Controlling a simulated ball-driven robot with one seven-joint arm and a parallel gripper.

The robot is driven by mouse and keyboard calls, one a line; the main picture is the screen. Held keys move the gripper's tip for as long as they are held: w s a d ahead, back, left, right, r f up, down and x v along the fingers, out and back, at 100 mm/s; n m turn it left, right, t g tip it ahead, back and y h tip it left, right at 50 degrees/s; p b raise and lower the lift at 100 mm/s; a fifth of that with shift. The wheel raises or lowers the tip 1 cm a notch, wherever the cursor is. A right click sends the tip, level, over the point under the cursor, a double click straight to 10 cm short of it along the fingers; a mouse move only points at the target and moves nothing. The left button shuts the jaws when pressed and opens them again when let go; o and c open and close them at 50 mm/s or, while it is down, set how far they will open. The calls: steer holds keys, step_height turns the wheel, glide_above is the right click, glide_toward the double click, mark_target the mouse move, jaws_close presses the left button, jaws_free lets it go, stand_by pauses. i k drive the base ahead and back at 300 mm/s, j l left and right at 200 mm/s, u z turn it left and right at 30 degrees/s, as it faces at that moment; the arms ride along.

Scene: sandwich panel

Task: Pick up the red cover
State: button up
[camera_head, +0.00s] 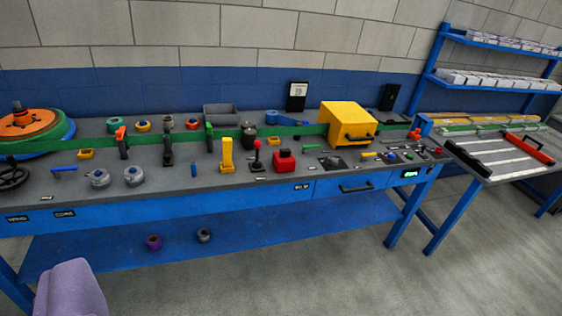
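A small red block-like piece (284,161) with a knob on top stands on the grey top of the blue workbench, left of the drawer handle and near the front edge. It looks like the red cover, but I cannot tell for certain. A red-topped lever (257,155) stands just left of it, and a yellow upright piece (227,155) further left. A long orange-red bar (530,149) lies on the separate table at the right. My gripper is not in view.
The workbench (290,192) carries many small parts, a green band and a yellow box (347,124) with a black handle behind the red piece. A second table (490,167) stands at the right. Grey floor (340,270) in front of the bench is clear.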

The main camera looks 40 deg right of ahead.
mark_target(283, 160)
steer(key=i+l, duration=2.45)
steer(key=l, duration=0.25)
steer(key=i+j+u, duration=0.05)
